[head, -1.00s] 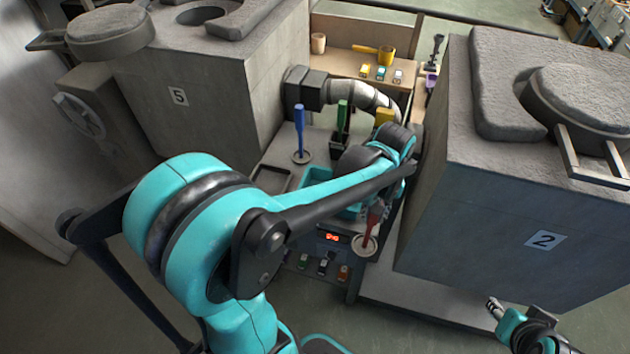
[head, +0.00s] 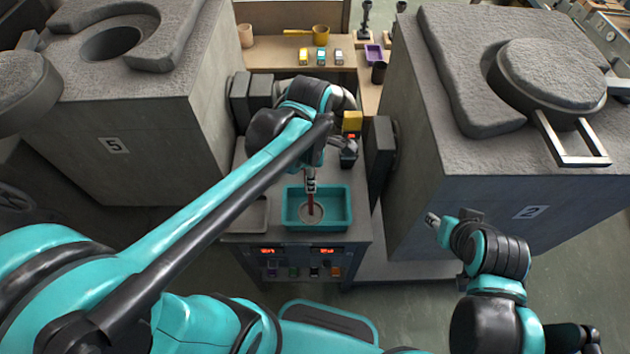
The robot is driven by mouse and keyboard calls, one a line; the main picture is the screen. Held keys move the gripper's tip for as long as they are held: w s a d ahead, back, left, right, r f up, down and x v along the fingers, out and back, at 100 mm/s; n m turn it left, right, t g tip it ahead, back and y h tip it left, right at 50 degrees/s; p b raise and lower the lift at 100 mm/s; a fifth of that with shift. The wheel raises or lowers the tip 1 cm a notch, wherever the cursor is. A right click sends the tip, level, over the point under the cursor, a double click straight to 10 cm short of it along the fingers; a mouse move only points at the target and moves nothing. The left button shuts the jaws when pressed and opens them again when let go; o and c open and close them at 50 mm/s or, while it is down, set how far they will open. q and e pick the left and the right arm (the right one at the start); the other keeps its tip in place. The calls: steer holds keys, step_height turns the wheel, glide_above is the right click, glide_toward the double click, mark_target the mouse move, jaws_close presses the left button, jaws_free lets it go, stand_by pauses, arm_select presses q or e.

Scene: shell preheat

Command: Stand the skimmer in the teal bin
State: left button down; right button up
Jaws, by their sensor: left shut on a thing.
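The skimmer (head: 311,208) has a red handle and a round pale disc at its lower end. My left gripper (head: 311,186) is shut on the upper part of the handle, and the skimmer hangs roughly upright. The teal bin (head: 346,208) is an open rectangular tray on the bench between the two grey blocks. The disc shows within the bin's rim; I cannot tell whether it touches the floor. My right gripper (head: 433,220) is at the right, beside the block marked 2, well away from the bin. Its jaws are too small to read.
Grey block 5 (head: 130,150) stands left and block 2 (head: 470,190) right, leaving a narrow gap. A grey tray (head: 252,214) is left of the bin. A yellow box (head: 352,121) is behind. A shelf (head: 270,56) at the back holds cups and small boxes.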

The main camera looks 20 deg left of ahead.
arm_select(q)
steer(key=w+f+b, duration=0.2)
steer(key=w+f, duration=0.4)
steer(key=f, duration=0.1)
steer(key=shift+f, duration=0.3)
steer(key=shift+a, duration=0.1)
steer(key=shift+f+b, duration=0.6)
steer(key=shift+b, duration=0.1)
steer(key=c, duration=1.3)
jaws_free()
